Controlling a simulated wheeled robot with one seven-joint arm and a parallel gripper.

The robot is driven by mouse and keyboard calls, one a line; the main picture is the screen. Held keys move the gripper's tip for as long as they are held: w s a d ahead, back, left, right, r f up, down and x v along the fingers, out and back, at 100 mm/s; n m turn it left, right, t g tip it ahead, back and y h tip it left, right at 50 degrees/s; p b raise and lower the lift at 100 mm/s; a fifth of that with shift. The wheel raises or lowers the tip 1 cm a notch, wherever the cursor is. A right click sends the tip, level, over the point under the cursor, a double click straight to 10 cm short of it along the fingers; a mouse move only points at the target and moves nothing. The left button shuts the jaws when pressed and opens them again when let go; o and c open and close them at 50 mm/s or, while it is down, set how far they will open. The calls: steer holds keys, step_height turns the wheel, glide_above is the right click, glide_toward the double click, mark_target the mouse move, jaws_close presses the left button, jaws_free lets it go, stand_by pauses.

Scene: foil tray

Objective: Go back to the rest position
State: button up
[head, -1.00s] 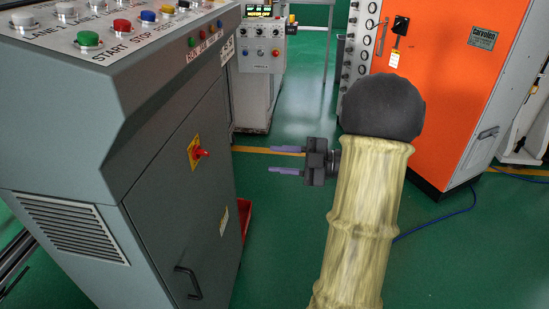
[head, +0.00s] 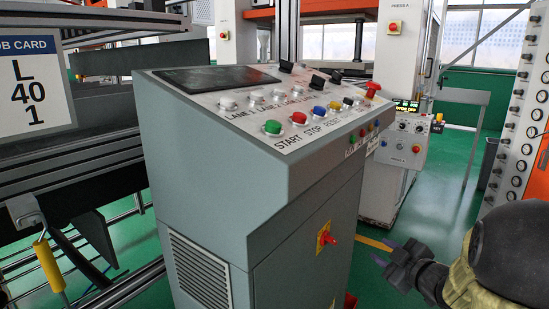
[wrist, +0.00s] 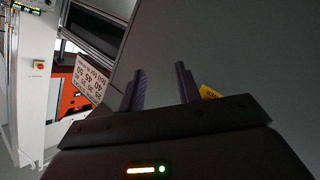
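My gripper (head: 384,252) is at the lower right in the head view, to the right of the grey control console (head: 215,180). Its two purple fingers point left towards the console's side and stand apart with nothing between them. In the wrist view my gripper (wrist: 160,85) also shows open and empty, with the console's grey panel (wrist: 230,50) filling much of the view ahead. I cannot tell the exact gap between fingertips and panel.
The console top carries several coloured buttons and a dark screen (head: 216,78). A job card (head: 32,85) reading L 40 1 stands at the left beside a conveyor frame. An orange cabinet (head: 542,165) stands at the right. Green floor (head: 455,165) shows between console and cabinet.

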steer(key=s+a+f+m+g+h, duration=0.2)
steer(key=s+a+f+m+g, duration=0.4)
steer(key=s, duration=0.4)
steer(key=s+a+f+m+g+h, duration=0.3)
steer(key=s+a+f+m+g, duration=0.25)
steer(key=s, duration=0.35)
steer(key=w+p+v, duration=0.2)
steer(key=p+v, duration=1.1)
steer(key=p, duration=0.1)
steer(key=w+d+r+p+v, duration=0.1)
steer(key=w+p+v, duration=0.2)
steer(key=p+v, duration=1)
steer(key=shift+r+y+p, duration=0.3)
steer(key=shift+r+p, duration=0.05)
steer(key=shift+r, duration=0.25)
steer(key=shift+a, duration=0.1)
